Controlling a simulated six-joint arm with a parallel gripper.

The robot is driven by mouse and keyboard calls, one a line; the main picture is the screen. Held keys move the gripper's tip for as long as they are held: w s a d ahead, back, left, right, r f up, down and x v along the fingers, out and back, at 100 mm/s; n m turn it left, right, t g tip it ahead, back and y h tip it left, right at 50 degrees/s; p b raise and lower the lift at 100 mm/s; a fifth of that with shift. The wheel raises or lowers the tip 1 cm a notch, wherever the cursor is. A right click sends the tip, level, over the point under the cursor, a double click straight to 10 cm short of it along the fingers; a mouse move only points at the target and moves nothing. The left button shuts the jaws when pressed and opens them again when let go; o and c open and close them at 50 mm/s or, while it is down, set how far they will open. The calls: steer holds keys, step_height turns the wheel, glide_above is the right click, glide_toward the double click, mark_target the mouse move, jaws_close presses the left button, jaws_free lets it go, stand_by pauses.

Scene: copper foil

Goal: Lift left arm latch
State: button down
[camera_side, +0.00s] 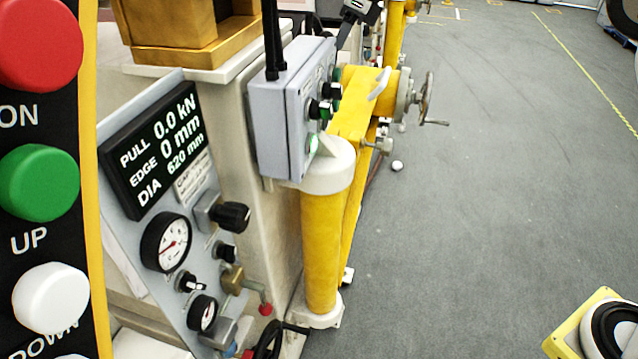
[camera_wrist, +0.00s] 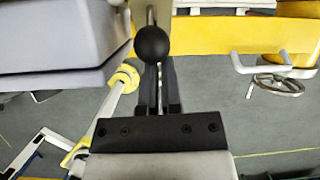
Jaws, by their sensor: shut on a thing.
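In the wrist view, a black ball knob (camera_wrist: 152,45) sits on a pale metal rod (camera_wrist: 151,15), which I take as the latch lever. My gripper (camera_wrist: 159,75) has two dark fingers close together, directly below the knob in the picture. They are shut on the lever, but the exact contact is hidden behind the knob. In the side view, a dark part at the top edge looks like my gripper (camera_side: 362,10), with a thin dark rod (camera_side: 344,35) below it. The yellow arm (camera_side: 362,95) stands behind the grey control box. I cannot tell whether the latch is raised.
The grey control box (camera_side: 278,125) with knobs stands close by. A handwheel (camera_side: 426,97) and a pale handle (camera_side: 380,83) are on the yellow arm. A gauge panel (camera_side: 165,305) and a button pendant (camera_side: 95,200) are at left. The grey floor (camera_side: 480,200) at right is mostly clear.

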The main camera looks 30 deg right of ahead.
steer(key=shift+w+a+r, duration=0.15)
steer(key=shift+a+r, duration=0.3)
steer(key=shift+r, duration=0.15)
steer(key=v, duration=0.9)
steer(key=shift+w, duration=0.35)
steer(key=shift+r, duration=0.2)
steer(key=shift+f, duration=0.1)
